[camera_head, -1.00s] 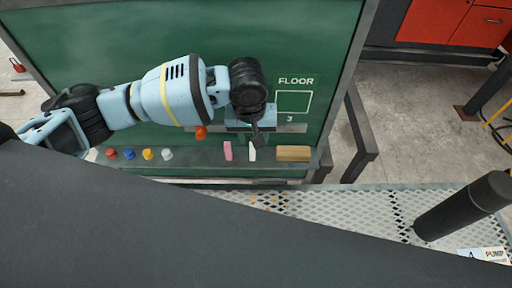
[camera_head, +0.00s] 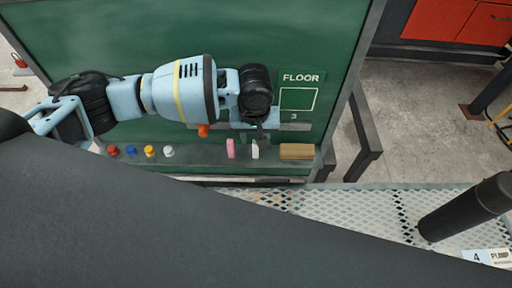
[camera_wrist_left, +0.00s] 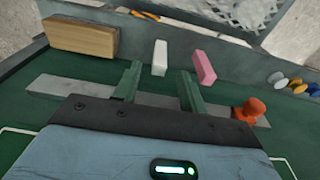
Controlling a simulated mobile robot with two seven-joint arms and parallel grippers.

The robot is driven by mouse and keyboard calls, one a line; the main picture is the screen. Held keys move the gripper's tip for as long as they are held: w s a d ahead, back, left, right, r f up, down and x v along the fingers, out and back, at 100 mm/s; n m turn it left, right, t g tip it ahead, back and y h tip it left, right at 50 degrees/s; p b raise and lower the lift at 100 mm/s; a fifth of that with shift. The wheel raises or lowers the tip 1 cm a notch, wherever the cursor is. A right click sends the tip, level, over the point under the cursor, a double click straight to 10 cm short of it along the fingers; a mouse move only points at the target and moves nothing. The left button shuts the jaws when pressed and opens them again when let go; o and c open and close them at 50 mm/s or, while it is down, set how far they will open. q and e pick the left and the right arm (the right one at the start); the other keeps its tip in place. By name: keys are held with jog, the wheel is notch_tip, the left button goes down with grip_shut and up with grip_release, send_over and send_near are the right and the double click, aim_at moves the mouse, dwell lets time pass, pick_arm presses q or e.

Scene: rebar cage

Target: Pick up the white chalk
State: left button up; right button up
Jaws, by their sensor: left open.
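The white chalk (camera_head: 255,150) stands on the ledge of the green board, right of the pink chalk (camera_head: 230,148). In the left wrist view the white chalk (camera_wrist_left: 160,57) lies just beyond the fingertips, in line with the gap between them. My left gripper (camera_head: 262,137) is just above the chalk in the head view. In the left wrist view my left gripper (camera_wrist_left: 158,72) is open and empty, its two fingers apart. I cannot tell whether a fingertip touches the chalk. My right gripper is not in view.
A wooden block (camera_head: 297,151) lies right of the white chalk on the ledge (camera_head: 200,155). Several coloured knobs (camera_head: 150,151) sit to the left. An orange knob (camera_wrist_left: 250,110) is on the board beside my left gripper. A perforated metal deck (camera_head: 350,205) lies in front.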

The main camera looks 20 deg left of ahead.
aim_at(256, 149)
pick_arm(q)
jog(key=f, duration=0.3)
jog(key=shift+w+f, duration=0.2)
jog(key=shift+w, duration=0.05)
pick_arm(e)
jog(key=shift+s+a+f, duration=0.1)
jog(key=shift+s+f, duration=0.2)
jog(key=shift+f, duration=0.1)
pick_arm(q)
grip_shut()
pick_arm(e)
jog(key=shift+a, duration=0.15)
pick_arm(q)
jog(key=shift+r, duration=0.1)
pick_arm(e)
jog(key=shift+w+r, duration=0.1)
